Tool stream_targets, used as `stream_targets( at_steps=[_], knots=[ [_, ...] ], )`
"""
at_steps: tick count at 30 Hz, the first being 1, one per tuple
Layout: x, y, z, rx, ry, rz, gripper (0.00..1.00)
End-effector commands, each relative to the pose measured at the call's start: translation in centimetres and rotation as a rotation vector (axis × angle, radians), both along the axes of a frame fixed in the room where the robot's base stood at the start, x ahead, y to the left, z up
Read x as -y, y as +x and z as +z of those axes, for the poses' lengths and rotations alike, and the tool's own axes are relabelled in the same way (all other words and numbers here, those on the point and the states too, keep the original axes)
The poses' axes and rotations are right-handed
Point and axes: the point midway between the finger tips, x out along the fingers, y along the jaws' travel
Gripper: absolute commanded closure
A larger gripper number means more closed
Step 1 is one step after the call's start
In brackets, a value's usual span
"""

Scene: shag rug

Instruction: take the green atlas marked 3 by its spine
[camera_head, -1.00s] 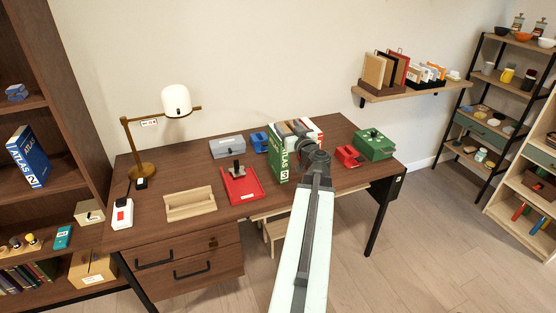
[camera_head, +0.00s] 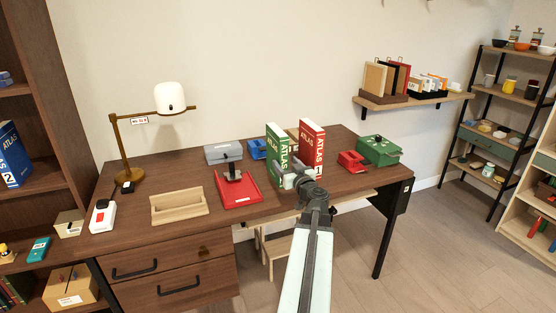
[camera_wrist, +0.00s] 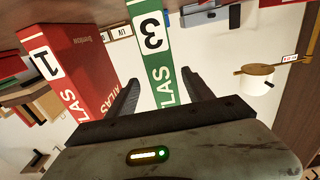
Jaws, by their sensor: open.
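The green atlas (camera_head: 276,150) stands upright on the desk. Its spine faces me, and in the wrist view the spine (camera_wrist: 152,45) shows a white label with a 3. My gripper (camera_head: 286,181) is open at the lower part of that spine. In the wrist view my gripper's fingers (camera_wrist: 160,78) appear on either side of the spine, with a gap on each side. I cannot tell how deep they reach. A red atlas (camera_head: 313,146) stands to the right of the green one; the wrist view shows it (camera_wrist: 72,60) marked 1, near the left-hand finger.
A red tray (camera_head: 240,196) with a dark stamp-like item lies left of the atlases. A wooden tray (camera_head: 179,206) and a lamp (camera_head: 133,150) stand farther left. A red item (camera_head: 352,161) and green box (camera_head: 380,150) are to the right. The desk front (camera_head: 200,236) is mostly clear.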

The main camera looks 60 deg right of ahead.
Motion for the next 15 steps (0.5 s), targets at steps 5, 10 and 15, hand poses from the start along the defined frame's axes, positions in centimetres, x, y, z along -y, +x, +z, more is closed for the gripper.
stream_targets(
  at_steps=[5,10,15],
  knots=[
    [1.2,1.6,0.0,0.000,0.000,0.000,0.40],
    [1.7,2.5,-0.2,0.000,0.000,0.001,0.40],
    [3.3,5.1,-0.4,0.000,0.000,0.001,0.40]
  ],
)
